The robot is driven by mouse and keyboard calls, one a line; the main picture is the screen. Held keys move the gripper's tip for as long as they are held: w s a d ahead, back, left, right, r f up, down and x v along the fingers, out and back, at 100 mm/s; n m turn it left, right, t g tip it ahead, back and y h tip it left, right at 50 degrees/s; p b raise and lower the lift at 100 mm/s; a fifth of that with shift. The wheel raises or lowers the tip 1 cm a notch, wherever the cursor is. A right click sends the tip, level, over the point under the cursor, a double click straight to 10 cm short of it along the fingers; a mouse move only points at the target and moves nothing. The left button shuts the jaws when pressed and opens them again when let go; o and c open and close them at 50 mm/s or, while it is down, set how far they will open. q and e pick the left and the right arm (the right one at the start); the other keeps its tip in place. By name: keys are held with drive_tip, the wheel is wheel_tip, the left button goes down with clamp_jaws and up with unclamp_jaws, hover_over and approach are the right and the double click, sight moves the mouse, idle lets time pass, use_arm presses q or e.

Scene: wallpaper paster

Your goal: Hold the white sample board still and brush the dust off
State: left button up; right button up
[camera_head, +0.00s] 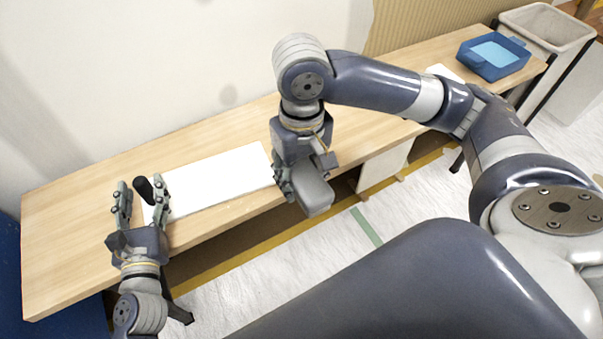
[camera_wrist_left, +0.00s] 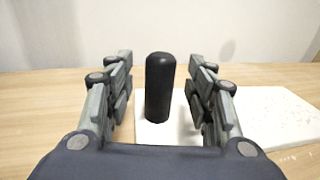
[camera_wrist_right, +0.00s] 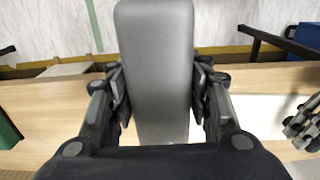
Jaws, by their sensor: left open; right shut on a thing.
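The white sample board (camera_head: 215,180) lies flat on the wooden table; it also shows in the left wrist view (camera_wrist_left: 270,112). A black upright handle (camera_wrist_left: 159,88) stands at the board's left end; in the head view it is a dark peg (camera_head: 144,189). My left gripper (camera_head: 141,192) is open, with its fingers on either side of the handle and a gap to each. My right gripper (camera_head: 298,180) is shut on a grey block-like tool (camera_wrist_right: 158,65), over the board's right end. Small pale specks show on the board's right part in the left wrist view. The tool's underside is hidden.
The table (camera_head: 75,230) is bare left of the board and along its back. A blue tray (camera_head: 492,57) with a light blue inside stands at the table's far right end, near a bin (camera_head: 548,27). A wall runs behind the table.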

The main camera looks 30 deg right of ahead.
use_arm(q)
drive_tip(key=shift+w, duration=0.1)
idle(0.4)
drive_tip(key=shift+x, duration=0.85)
clamp_jaws()
drive_tip(key=shift+f, duration=0.1)
idle(0.3)
